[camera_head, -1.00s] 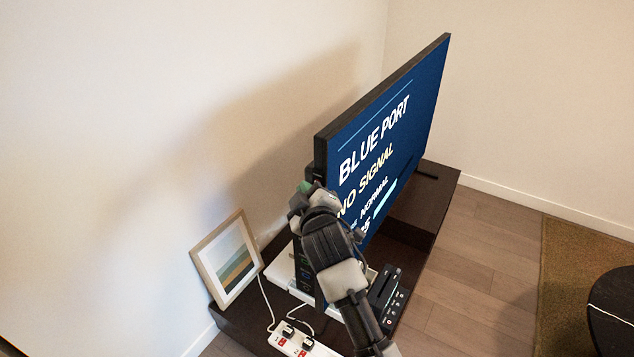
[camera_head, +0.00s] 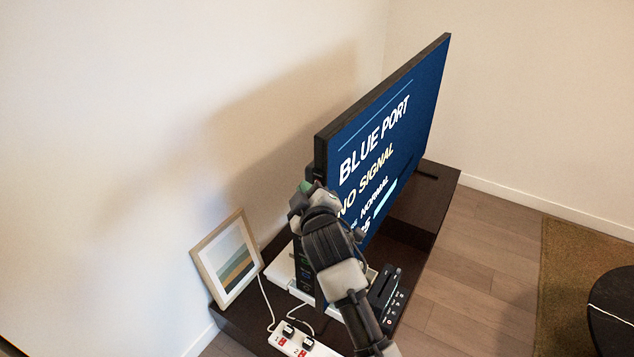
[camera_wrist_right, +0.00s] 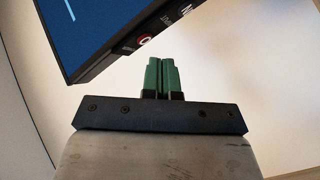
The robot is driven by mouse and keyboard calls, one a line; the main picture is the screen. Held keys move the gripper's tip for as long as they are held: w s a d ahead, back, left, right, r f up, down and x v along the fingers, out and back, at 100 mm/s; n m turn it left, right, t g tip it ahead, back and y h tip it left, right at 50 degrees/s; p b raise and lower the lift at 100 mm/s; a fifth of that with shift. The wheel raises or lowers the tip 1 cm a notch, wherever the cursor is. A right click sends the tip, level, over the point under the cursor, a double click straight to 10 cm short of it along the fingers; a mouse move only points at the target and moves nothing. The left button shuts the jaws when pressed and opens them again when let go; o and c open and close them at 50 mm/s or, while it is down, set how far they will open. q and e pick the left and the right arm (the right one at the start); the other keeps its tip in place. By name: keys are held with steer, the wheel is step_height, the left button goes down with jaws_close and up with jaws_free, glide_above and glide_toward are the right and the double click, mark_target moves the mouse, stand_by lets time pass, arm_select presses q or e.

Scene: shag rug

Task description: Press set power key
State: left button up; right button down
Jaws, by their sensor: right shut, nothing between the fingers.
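The television set (camera_head: 405,105) stands on a dark low cabinet, its blue screen reading "BLUE PORT" and "NO SIGNAL". In the right wrist view, the edge of the set (camera_wrist_right: 110,55) carries a row of keys. A red-ringed key (camera_wrist_right: 145,40) is nearest the corner, with others further along; their labels are too small to read surely. My right gripper (camera_wrist_right: 161,62) is shut and empty, its green fingertips just below and right of the red-ringed key, seemingly apart from it. In the head view my right gripper (camera_head: 305,187) is at the near side edge of the set, partly hidden by its own wrist.
A framed picture (camera_head: 227,258) leans against the wall on the cabinet (camera_head: 425,205). A white power strip (camera_head: 300,341) with red switches, a white box (camera_head: 283,268) and a black device with buttons (camera_head: 388,294) surround my arm. A dark round table (camera_head: 612,305) stands at right.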

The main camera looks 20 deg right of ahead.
stand_by(0.4)
steer(key=shift+w+d+p, duration=0.25)
steer(key=shift+d+p, duration=0.05)
steer(key=shift+d, duration=0.05)
steer(key=shift+w+d, duration=0.25)
stand_by(0.7)
steer(key=shift+a, duration=0.1)
steer(key=shift+s+a+p, duration=0.4)
steer(key=shift+s+a, duration=0.15)
stand_by(0.3)
steer(key=shift+s+a, duration=0.75)
steer(key=shift+a, duration=0.25)
steer(key=shift+s+a, duration=0.75)
steer(key=shift+a, duration=0.2)
